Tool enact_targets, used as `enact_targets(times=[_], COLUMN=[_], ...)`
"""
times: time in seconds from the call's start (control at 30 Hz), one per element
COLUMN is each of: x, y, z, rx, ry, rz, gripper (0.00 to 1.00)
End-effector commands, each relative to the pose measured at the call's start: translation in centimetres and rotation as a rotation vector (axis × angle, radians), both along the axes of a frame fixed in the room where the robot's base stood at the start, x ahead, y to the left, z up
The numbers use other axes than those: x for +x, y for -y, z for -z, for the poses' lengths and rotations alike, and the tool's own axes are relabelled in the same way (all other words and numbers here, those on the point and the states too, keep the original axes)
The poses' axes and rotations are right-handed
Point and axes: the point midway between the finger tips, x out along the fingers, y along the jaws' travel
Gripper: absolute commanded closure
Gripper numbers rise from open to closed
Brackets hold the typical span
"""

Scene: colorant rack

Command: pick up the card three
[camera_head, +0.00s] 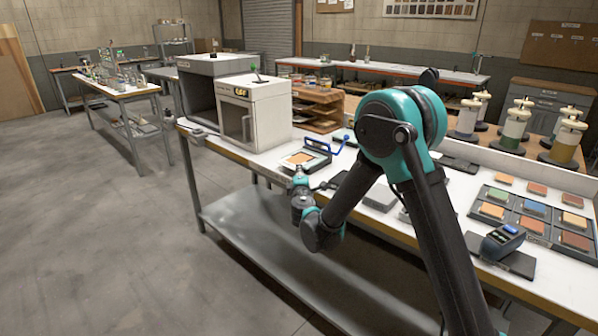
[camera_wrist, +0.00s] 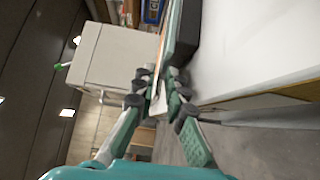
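An orange card with a pale border (camera_head: 299,158) lies on a flat dark board with a blue handle, near the front edge of the white bench. No number can be read on it, so I cannot tell whether it is card three. My gripper (camera_wrist: 157,79) is close to the board's front edge; in the head view it is small and partly hidden by my wrist. In the wrist view its fingertips are near each other, with a thin pale edge showing between them. I cannot tell whether they touch it.
A white cabinet (camera_head: 255,110) stands left of the board, with a wooden shelf rack (camera_head: 318,107) behind. Grey blocks (camera_head: 380,197) lie to the right. A dark tray (camera_head: 520,205) of coloured samples and a blue-grey device (camera_head: 502,240) are further right. Open floor lies left.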

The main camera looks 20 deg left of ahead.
Motion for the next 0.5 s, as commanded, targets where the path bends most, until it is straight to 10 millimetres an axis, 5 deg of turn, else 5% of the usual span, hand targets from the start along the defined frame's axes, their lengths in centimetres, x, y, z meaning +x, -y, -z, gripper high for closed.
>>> enact_targets(times=[0.5], x=[-0.02], y=[0.0], z=[0.0], rx=[0.0], ry=[0.0], rz=[0.0], gripper=[1.0])
